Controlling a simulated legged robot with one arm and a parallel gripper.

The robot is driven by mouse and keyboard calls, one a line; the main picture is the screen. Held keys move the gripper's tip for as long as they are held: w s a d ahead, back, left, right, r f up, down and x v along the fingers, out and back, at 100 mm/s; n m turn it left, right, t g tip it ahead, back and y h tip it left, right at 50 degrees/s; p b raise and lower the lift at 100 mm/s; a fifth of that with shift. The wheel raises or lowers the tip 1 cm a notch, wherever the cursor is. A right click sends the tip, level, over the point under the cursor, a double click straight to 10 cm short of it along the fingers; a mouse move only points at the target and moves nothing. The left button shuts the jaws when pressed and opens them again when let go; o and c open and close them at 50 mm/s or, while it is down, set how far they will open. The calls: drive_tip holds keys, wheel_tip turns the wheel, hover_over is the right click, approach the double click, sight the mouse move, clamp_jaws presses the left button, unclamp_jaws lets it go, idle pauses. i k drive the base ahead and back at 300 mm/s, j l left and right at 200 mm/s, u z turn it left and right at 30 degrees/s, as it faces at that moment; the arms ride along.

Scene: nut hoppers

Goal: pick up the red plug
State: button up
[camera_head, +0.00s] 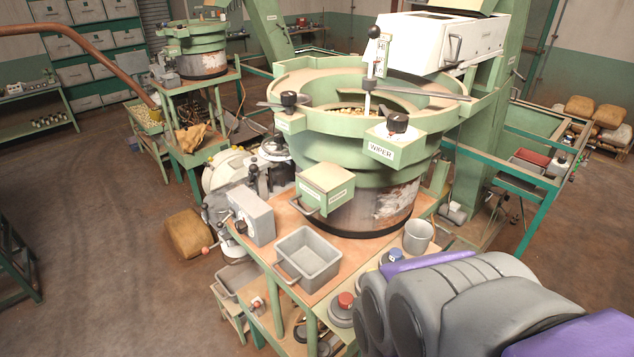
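A round grey piece with a red top (345,301), which looks like the red plug, stands at the front right edge of the worktable (290,268). My grey and purple arm covers part of its right side. A similar piece with a blue top (396,256) stands behind it to the right. My arm fills the lower right of the view, close to both pieces. My gripper's fingers do not show.
A grey metal bin (306,260) and a grey cup (418,236) stand on the same worktable. A large green hopper (364,130) rises behind them. A lever with a red knob (205,250) sticks out at the left. Open floor (100,220) lies left.

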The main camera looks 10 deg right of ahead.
sight(342, 304)
drive_tip(key=k+j+z, duration=0.1)
drive_tip(key=j, duration=0.3)
drive_tip(key=k+j+z, duration=0.1)
drive_tip(key=k+j, duration=0.45)
drive_tip(key=j, duration=0.2)
drive_tip(key=z, duration=0.05)
